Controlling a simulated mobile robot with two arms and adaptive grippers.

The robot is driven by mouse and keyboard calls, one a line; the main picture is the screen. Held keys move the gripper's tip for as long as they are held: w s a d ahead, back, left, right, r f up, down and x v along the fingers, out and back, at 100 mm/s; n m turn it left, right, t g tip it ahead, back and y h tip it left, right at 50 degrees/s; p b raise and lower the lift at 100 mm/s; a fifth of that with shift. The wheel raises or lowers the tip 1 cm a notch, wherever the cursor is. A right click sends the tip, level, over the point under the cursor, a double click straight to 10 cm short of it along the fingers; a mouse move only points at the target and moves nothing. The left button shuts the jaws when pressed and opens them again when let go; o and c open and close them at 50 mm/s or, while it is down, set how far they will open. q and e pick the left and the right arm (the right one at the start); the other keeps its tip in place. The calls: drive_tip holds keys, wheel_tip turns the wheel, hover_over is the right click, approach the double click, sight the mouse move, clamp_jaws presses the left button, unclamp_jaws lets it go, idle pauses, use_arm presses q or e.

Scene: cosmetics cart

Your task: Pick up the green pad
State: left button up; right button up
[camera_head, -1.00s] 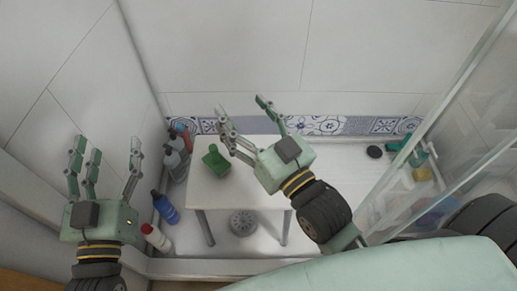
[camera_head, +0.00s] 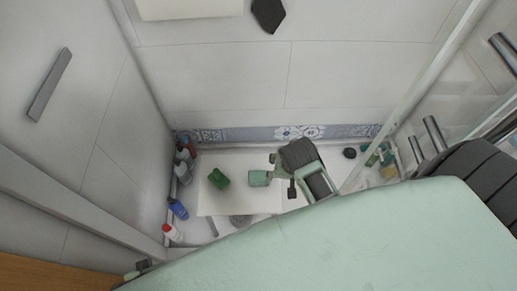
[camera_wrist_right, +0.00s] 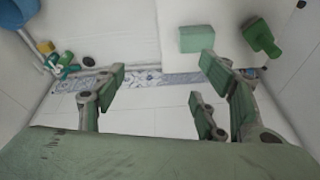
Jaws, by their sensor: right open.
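The green pad (camera_head: 259,178) is a pale green block on the white table (camera_head: 240,202), right of a darker green object in the head view. The pad also shows near the top of the right wrist view (camera_wrist_right: 196,38). My right gripper (camera_head: 283,174) is just right of the pad in the head view. In the wrist view its fingers (camera_wrist_right: 160,66) are spread with nothing between them, and the pad shows beyond the fingertips. Only a small piece, perhaps of my left gripper (camera_head: 137,270), shows at the bottom left; its fingers cannot be made out.
The dark green object (camera_head: 219,178) stands on the table close to the pad. Several bottles, one blue (camera_head: 177,208), stand left of the table. A glass panel (camera_head: 410,95) and small items (camera_head: 380,158) are at the right. The tiled wall (camera_head: 210,80) lies behind.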

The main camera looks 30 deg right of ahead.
wheel_tip(320, 180, down, 4)
drive_tip(key=w+d+m+g, duration=0.1)
drive_tip(key=w+d+m, duration=0.1)
drive_tip(key=w+m, duration=0.15)
use_arm(q)
drive_tip(key=s+a+f+g, duration=0.1)
drive_tip(key=s+a+f, duration=0.1)
drive_tip(key=s+f, duration=0.9)
drive_tip(key=s+a+f+g, duration=0.1)
drive_tip(key=s+a+f, duration=0.1)
drive_tip(key=s+f, duration=0.85)
use_arm(e)
drive_tip(key=m+g+y, duration=0.2)
drive_tip(key=m, duration=1)
hover_over(259, 176)
drive_tip(key=f, duration=0.7)
drive_tip(key=shift+w+f, duration=0.2)
drive_tip(key=shift+f, duration=0.3)
wheel_tip(259, 176, down, 8)
drive_tip(key=b, duration=0.8)
drive_tip(key=shift+s+r, duration=0.1)
drive_tip(key=shift+r, duration=0.15)
use_arm(q)
wheel_tip(259, 176, down, 10)
drive_tip(key=w, duration=0.1)
drive_tip(key=shift+d, duration=0.2)
use_arm(e)
drive_tip(key=shift+r, duration=0.1)
drive_tip(key=c, duration=1.2)
